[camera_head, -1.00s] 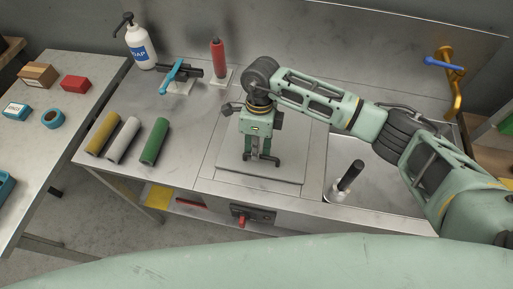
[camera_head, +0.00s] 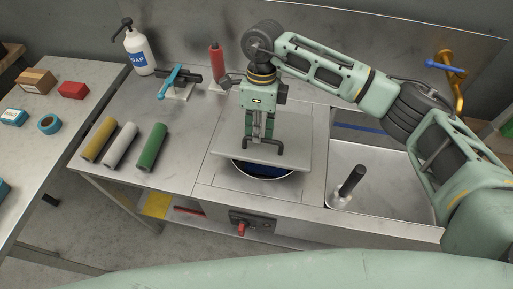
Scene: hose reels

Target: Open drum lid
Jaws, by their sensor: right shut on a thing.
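The drum lid (camera_head: 295,140) is a square grey metal plate with a dark handle (camera_head: 265,147) on top. It is tilted, with its front edge raised off the worktop. My right gripper (camera_head: 263,137) is shut on the lid's handle from above. Below the front edge, part of the round drum opening (camera_head: 265,169) shows, dark blue inside. The rest of the opening is hidden under the lid. My left gripper is not in view.
Yellow, white and green rolls (camera_head: 151,147) lie on the worktop at left. A soap bottle (camera_head: 138,48), a blue-handled tool (camera_head: 173,80) and a red bottle (camera_head: 217,64) stand behind. A sink (camera_head: 385,180) with a black-handled tool (camera_head: 347,186) is at right. A red-knobbed panel (camera_head: 248,222) is below.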

